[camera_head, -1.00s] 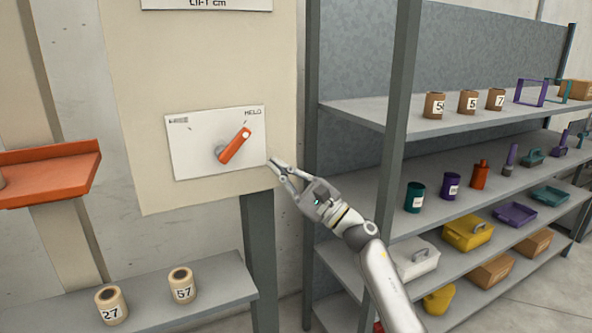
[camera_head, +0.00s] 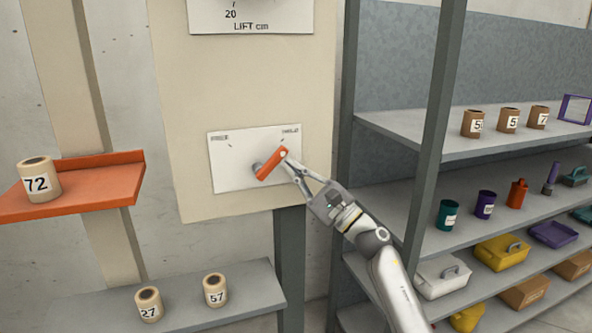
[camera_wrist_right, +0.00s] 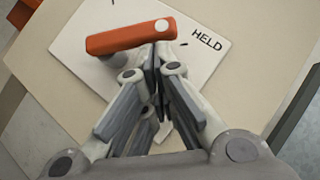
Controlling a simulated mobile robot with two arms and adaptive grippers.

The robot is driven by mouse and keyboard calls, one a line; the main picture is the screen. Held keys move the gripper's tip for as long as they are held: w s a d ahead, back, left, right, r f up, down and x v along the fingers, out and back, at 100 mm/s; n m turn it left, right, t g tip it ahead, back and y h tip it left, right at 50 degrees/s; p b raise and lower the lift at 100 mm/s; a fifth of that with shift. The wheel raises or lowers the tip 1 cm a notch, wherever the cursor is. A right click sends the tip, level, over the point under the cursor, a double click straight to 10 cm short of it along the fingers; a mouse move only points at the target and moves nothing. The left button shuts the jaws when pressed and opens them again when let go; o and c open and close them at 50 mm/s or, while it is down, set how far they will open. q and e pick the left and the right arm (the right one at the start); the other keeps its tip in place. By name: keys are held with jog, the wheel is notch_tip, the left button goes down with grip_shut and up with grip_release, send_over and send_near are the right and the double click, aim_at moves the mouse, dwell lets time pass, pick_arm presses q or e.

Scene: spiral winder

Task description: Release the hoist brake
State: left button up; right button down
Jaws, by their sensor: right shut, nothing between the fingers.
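The brake lever is an orange bar (camera_head: 270,163) on a white plate (camera_head: 228,177) fixed to a beige panel. It slants up to the right from its grey pivot, its free end toward the HELD mark; the FREE mark is at the upper left. My right gripper (camera_head: 287,164) is shut and empty, its fingertips at the lever's free end on the right side. In the right wrist view the lever (camera_wrist_right: 125,38) lies just beyond the closed fingertips (camera_wrist_right: 157,50); I cannot tell whether they touch. My left gripper is not in view.
A LIFT cm gauge (camera_head: 250,14) is above the plate. An orange shelf (camera_head: 80,190) at left holds roll 72 (camera_head: 38,180). Rolls 27 (camera_head: 148,304) and 57 (camera_head: 214,290) stand on a lower grey shelf. A shelving post (camera_head: 436,130) rises right of my arm.

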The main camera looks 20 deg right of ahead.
aim_at(282, 148)
jog(key=shift+r+n+g+y+b, duration=0.4)
jog(key=shift+n+g, duration=0.3)
jog(key=shift+n, duration=0.2)
jog(key=r+n+g, duration=0.1)
jog(key=r+n+g+b, duration=0.1)
jog(key=n, duration=0.1)
jog(key=shift+a, duration=0.2)
jog(key=n+g, duration=0.1)
jog(key=a+r+n+g+h, duration=0.1)
jog(key=shift+r+n+b, duration=0.25)
jog(key=shift+n+b, duration=0.05)
jog(key=shift+n, duration=0.1)
jog(key=shift+a+r+n+g+h, duration=0.4)
jog(key=shift+r+n+g, duration=0.1)
jog(key=shift+n+g, duration=0.15)
jog(key=shift+a+r+n+g+h+p, duration=0.35)
jog(key=shift+a+r+n+g+h, duration=0.1)
jog(key=shift+n+h, duration=0.1)
jog(key=shift+a+r+n+g+h+p, duration=0.4)
jog(key=shift+a+n+g+h+p, duration=0.15)
jog(key=shift+a+n+h, duration=0.3)
jog(key=shift+s+a+r+n+g+h+p, duration=0.15)
jog(key=shift+a+n+g+h+p, duration=0.1)
jog(key=shift+a+n+h+p, duration=0.75)
jog(key=shift+a+n+h, duration=0.35)
jog(key=shift+a+h, duration=0.2)
jog(key=shift+h, duration=0.25)
